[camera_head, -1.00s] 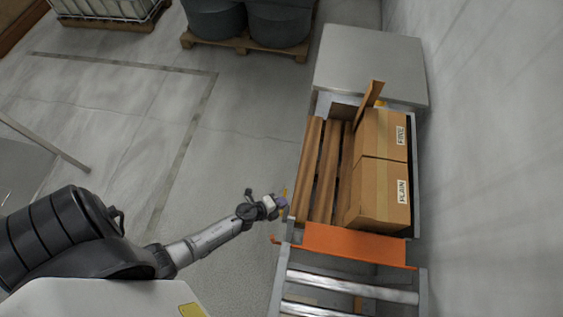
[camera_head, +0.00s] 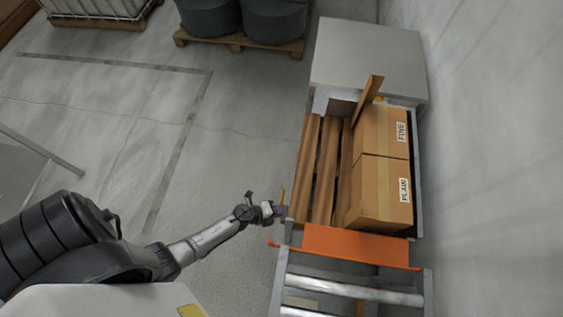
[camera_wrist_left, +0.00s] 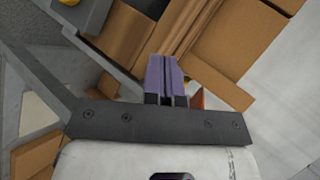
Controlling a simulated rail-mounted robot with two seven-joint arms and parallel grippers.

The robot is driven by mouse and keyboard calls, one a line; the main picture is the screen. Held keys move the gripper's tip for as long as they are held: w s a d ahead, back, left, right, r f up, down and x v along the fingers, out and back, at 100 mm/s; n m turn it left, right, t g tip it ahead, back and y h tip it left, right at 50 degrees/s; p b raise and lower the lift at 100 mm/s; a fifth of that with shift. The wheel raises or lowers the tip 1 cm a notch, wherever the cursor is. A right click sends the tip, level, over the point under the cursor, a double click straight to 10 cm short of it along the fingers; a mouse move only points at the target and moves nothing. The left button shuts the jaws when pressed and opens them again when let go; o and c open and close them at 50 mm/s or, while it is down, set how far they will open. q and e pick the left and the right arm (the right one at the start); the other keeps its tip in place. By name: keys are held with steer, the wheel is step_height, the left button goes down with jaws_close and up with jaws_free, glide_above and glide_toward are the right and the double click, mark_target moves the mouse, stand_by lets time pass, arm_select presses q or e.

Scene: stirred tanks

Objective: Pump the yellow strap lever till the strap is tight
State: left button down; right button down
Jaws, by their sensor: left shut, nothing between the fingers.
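The yellow strap lever (camera_head: 282,195) shows as a thin yellow piece at the left edge of the slatted wooden deck in the head view. My left gripper (camera_head: 281,211) is right beside its lower end, with the fingers shut and empty. Whether they touch the lever cannot be told. In the left wrist view the purple fingers (camera_wrist_left: 164,76) are closed together, and a small bit of yellow shows just right of them. A strap cannot be clearly made out. My right gripper is not in view.
Two cardboard boxes (camera_head: 382,190) stand on the deck's right side, by a leaning wooden board (camera_head: 368,98). An orange plate (camera_head: 355,244) and rollers (camera_head: 350,289) lie in front. A grey block (camera_head: 368,58) is behind. The floor left of the deck is clear.

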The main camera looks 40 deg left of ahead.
mark_target(282, 201)
arm_select(q)
steer(key=w+f+b, duration=0.1)
steer(key=f+b, duration=0.1)
steer(key=w+a+f+b, duration=0.1)
steer(key=f+b, duration=0.1)
steer(key=w+a+f+b, duration=0.1)
steer(key=f+b, duration=0.1)
steer(key=shift+f, duration=0.1)
steer(key=shift+w+a+f+b, duration=0.3)
steer(key=shift+f+b, duration=0.25)
steer(key=shift+b, duration=0.2)
stand_by(0.6)
stand_by(0.7)
steer(key=shift+w+f, duration=0.1)
steer(key=shift+f, duration=0.1)
steer(key=shift+f, duration=0.1)
steer(key=shift+w+a, duration=0.1)
